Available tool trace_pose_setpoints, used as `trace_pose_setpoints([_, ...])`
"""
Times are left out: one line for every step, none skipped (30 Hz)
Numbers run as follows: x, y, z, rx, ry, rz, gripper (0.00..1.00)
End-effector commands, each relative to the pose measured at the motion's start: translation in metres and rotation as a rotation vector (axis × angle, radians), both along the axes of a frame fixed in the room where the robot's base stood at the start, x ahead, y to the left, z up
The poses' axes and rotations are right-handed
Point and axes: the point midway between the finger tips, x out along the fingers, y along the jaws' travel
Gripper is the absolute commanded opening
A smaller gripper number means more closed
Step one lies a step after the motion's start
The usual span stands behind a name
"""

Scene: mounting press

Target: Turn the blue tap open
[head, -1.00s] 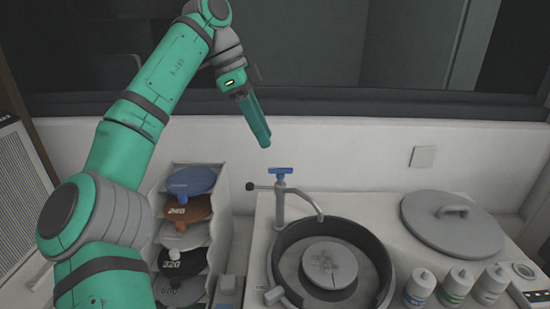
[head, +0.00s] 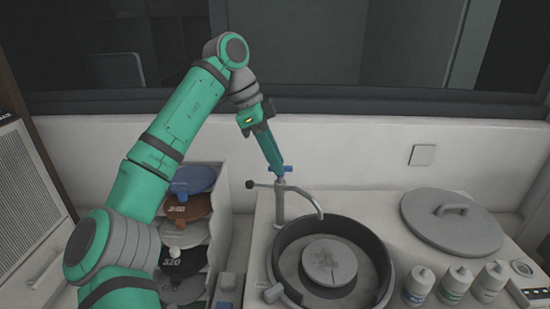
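The blue tap (head: 288,169) is a small T-shaped handle on top of a grey faucet post (head: 280,202), whose spout curves over a round basin. My gripper (head: 279,170) points down at the tap, and its fingertips overlap the handle in the head view. Only the right end of the blue handle shows clearly; the rest is hidden by the fingers. I cannot tell whether the fingers are apart or closed on the handle.
The dark basin (head: 382,262) holds a grey disc (head: 330,262). A grey lid (head: 450,222) lies to the right, with several bottles (head: 455,286) in front. A rack (head: 222,190) of coloured discs stands left of the faucet. A dark-knobbed side lever (head: 250,184) sticks out left.

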Motion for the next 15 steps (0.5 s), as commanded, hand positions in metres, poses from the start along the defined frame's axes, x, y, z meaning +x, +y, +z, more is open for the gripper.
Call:
trace_pose_setpoints([0.0000, -0.0005, 0.0001, 0.000, 0.000, -0.001, 0.08])
trace_pose_setpoints([-0.0001, -0.0005, 0.0001, 0.000, 0.000, -0.001, 0.01])
trace_pose_setpoints([-0.0001, -0.0004, 0.0001, 0.000, 0.001, -0.001, 0.00])
trace_pose_setpoints([-0.0002, -0.0004, 0.0001, 0.000, 0.001, -0.001, 0.00])
trace_pose_setpoints([-0.0002, -0.0004, 0.0001, 0.000, 0.001, -0.001, 0.00])
trace_pose_setpoints([-0.0003, -0.0006, 0.0000, 0.000, 0.001, -0.003, 0.00])
trace_pose_setpoints([-0.0003, -0.0007, 0.0001, 0.000, 0.001, -0.003, 0.00])
trace_pose_setpoints([-0.0004, -0.0008, 0.0000, 0.000, 0.001, -0.002, 0.00])
trace_pose_setpoints([-0.0005, -0.0005, 0.0000, 0.000, 0.001, 0.001, 0.00])
trace_pose_setpoints([-0.0006, -0.0005, 0.0001, 0.000, 0.001, 0.003, 0.00])
trace_pose_setpoints([-0.0007, -0.0005, 0.0001, 0.000, 0.001, 0.006, 0.00])
trace_pose_setpoints([-0.0009, -0.0006, 0.0001, 0.000, 0.001, 0.012, 0.00])
trace_pose_setpoints([-0.0010, -0.0007, 0.0001, 0.000, 0.001, 0.017, 0.00])
trace_pose_setpoints([-0.0011, -0.0008, -0.0001, 0.000, 0.001, 0.026, 0.00])
trace_pose_setpoints([-0.0012, -0.0007, -0.0004, 0.000, 0.001, 0.039, 0.00])
